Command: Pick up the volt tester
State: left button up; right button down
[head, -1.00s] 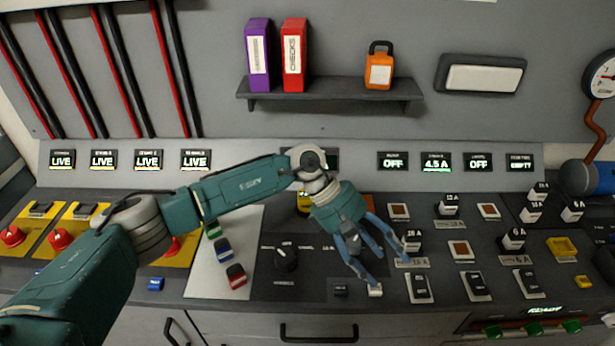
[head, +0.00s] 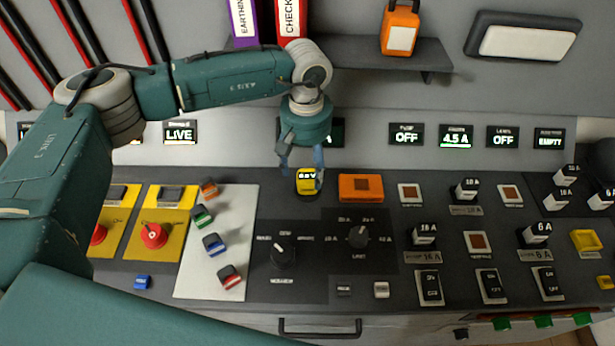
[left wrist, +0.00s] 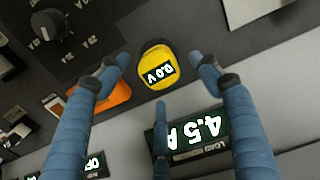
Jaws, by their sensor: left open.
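The volt tester (head: 307,182) is a small yellow device with a dark display, standing on the dark console near the back panel. In the left wrist view the volt tester (left wrist: 158,67) shows the reading 0.0 V. My left gripper (head: 303,172) is just above and behind it in the head view, with blue fingers pointing down. In the left wrist view my left gripper (left wrist: 155,85) is open, its fingers spread to either side of the tester. I cannot tell if any finger touches it. My right gripper is not in view.
An orange block (head: 361,188) sits close to the right of the tester. A light plate (head: 215,240) with several coloured pieces lies to the left. A shelf (head: 350,52) with an orange lantern-like item (head: 400,30) hangs above.

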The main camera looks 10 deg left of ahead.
aim_at(308, 176)
pick_arm(q)
notch_tip(308, 176, down, 4)
jog(key=shift+w+r+p, duration=0.1)
jog(key=shift+r+p, duration=0.05)
jog(key=shift+p, duration=0.7)
jog(key=shift+f, duration=0.35)
jog(key=shift+d, duration=0.1)
jog(key=c, duration=1.3)
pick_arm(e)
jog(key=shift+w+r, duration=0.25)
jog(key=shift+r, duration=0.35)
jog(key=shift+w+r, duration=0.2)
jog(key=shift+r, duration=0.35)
